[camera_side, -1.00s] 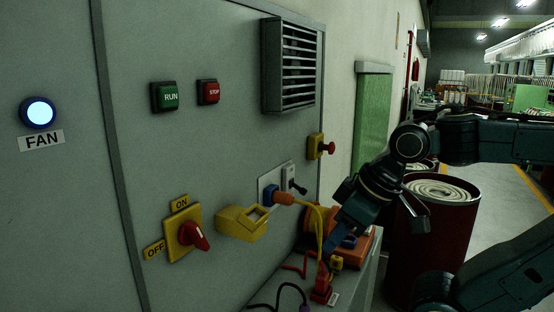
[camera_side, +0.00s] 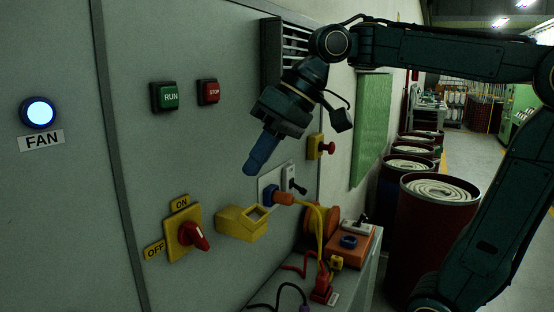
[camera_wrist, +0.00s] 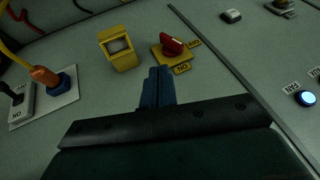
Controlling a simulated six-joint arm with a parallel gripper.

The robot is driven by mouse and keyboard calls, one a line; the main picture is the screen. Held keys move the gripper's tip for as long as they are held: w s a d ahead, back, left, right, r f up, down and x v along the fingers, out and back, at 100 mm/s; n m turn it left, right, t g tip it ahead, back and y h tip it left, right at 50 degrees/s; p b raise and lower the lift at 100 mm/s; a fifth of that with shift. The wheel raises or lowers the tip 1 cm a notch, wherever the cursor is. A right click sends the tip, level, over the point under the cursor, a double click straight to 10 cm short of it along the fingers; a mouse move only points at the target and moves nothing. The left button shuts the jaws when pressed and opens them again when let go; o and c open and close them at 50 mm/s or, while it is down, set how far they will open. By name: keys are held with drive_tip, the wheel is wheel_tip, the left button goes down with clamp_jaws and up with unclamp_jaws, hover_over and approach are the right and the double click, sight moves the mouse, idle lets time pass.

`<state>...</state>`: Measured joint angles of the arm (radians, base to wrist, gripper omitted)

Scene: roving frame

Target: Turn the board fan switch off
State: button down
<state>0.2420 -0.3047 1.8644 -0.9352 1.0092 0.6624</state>
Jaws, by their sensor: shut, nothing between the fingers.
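A red rotary knob (camera_side: 195,236) sits on a yellow plate (camera_side: 176,243) low on the grey panel, with an ON label above and an OFF label at left. I cannot tell exactly which label it points at. The knob also shows in the wrist view (camera_wrist: 171,46), just beyond my fingertips. A round FAN lamp (camera_side: 38,112) glows bluish white at left; it also shows in the wrist view (camera_wrist: 306,98). My gripper (camera_side: 252,168) has blue fingers, shut and empty, up and right of the knob and apart from it. The fingers also show in the wrist view (camera_wrist: 158,72).
A yellow hooded box (camera_side: 243,222) juts out right of the knob. An orange plug (camera_side: 283,198) with a yellow cable is in a socket beside a black lever. Green RUN (camera_side: 165,97) and red STOP (camera_side: 208,92) buttons and a vent (camera_side: 288,88) are above. Drums (camera_side: 440,215) stand right.

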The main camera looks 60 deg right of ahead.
drive_tip(key=shift+g, duration=0.6)
drive_tip(key=shift+w+d+r, duration=0.55)
drive_tip(key=shift+w+r, duration=0.2)
drive_tip(key=shift+w, duration=0.05)
drive_tip(key=shift+w+d+r, duration=0.55)
drive_tip(key=shift+w+r, duration=0.2)
drive_tip(key=shift+w, duration=0.05)
drive_tip(key=shift+f, duration=0.15)
approach(195, 235)
drive_tip(key=w+d+f, duration=0.2)
drive_tip(key=w+f, duration=0.1)
drive_tip(key=f, duration=0.1)
drive_tip(key=shift+w+a+f, duration=0.1)
drive_tip(key=shift+a+f, duration=0.1)
drive_tip(key=shift+a, duration=0.4)
drive_tip(key=shift+w+a+f, duration=0.1)
drive_tip(key=shift+a+f, duration=0.05)
drive_tip(key=shift+a, duration=0.45)
